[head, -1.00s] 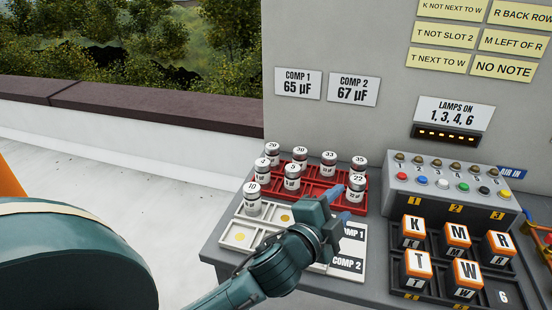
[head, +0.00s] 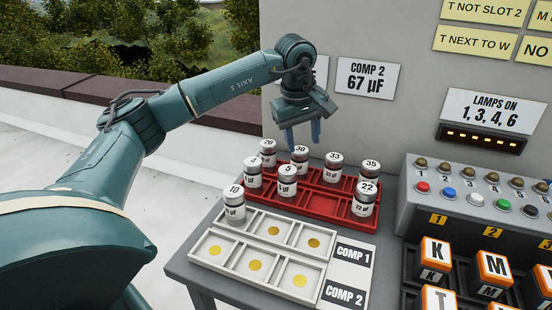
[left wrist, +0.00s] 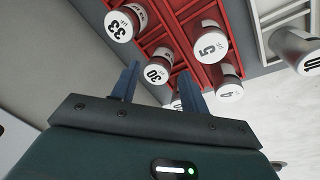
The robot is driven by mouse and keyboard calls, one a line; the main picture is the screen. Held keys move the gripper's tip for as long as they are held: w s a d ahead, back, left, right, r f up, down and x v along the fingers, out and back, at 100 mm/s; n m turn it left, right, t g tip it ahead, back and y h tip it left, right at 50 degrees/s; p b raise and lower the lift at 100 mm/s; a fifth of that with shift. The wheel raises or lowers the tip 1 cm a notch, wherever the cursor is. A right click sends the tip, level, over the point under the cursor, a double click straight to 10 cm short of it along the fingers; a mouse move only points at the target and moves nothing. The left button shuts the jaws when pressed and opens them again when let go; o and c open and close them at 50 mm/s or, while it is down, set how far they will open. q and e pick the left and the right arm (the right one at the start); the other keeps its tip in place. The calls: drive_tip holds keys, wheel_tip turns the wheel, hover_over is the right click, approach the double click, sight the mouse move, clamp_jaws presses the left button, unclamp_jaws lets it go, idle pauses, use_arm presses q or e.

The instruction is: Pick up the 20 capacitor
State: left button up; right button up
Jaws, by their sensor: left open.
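The 20 capacitor (head: 268,150), a small silver cylinder with a white label, stands at the back left of the red tray (head: 318,204). My left gripper (head: 303,136) is open and empty, fingers pointing down, above and behind the tray's back row. In the head view it is right of the 20 capacitor, over the 30 capacitor (head: 300,157). In the left wrist view the fingers (left wrist: 158,85) are apart; a capacitor, probably the 20, is partly hidden behind the right finger. My right gripper is not in view.
Other capacitors stand in the red tray, including the 5 (head: 287,178), 33 (head: 333,168), 35 (head: 370,172) and 22 (head: 364,200). The 10 capacitor (head: 233,203) stands in the white tray (head: 283,262), whose other compartments are empty. The panel wall (head: 385,125) rises behind.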

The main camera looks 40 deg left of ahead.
sight(268, 145)
use_arm(q)
drive_tip(key=s+a+r+g+y, duration=0.1)
drive_tip(key=a+r+y, duration=0.2)
drive_tip(key=a, duration=0.5)
drive_tip(key=shift+n, duration=0.3)
drive_tip(key=x, duration=0.4)
drive_tip(key=b+x, duration=0.1)
drive_tip(key=x, duration=0.1)
drive_tip(key=shift+s+f, duration=0.2)
drive_tip(key=shift+f, duration=0.3)
drive_tip(key=shift+x, duration=2.95)
drive_tip(key=shift+w+d, duration=0.1)
drive_tip(key=shift+c, duration=0.4)
drive_tip(key=c, duration=0.6)
